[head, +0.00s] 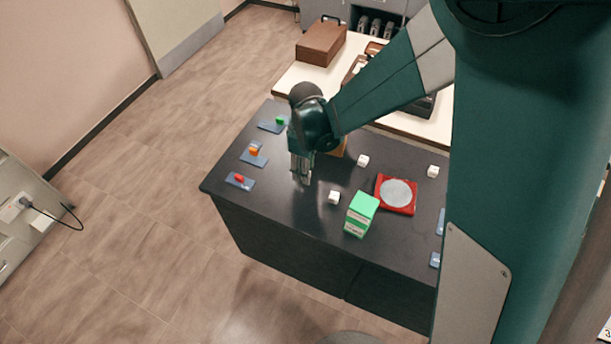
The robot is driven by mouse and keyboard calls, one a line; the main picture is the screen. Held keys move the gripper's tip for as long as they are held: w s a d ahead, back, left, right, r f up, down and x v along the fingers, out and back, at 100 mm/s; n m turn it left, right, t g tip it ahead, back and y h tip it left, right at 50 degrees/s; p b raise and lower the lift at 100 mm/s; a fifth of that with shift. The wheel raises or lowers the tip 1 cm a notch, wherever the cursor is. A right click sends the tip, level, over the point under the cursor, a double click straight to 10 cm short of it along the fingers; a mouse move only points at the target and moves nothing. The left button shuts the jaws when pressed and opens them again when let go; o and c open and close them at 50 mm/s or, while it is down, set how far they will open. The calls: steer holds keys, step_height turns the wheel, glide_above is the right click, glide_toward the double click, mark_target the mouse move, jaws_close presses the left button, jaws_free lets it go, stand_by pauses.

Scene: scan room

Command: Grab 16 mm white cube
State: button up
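Three small white cubes lie on the dark table (270,209). One white cube (334,197) is near the front middle, another white cube (363,161) is farther back, and a third white cube (433,171) is at the right. Their sizes look close, and I cannot tell which is the 16 mm one. My gripper (302,179) points down over the table, left of the nearest cube and apart from it. Its fingers are too small in view to tell whether they are open. No cube shows between them.
A green and white box (361,214) stands right of the nearest cube. A red device with a round grey plate (397,194) is behind it. Blue cards with small red (239,179), orange (254,151) and green (280,120) items line the left. An orange-brown object (341,148) is partly hidden behind my arm.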

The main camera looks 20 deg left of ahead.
steer(key=shift+f, duration=1.1)
steer(key=c, duration=0.8)
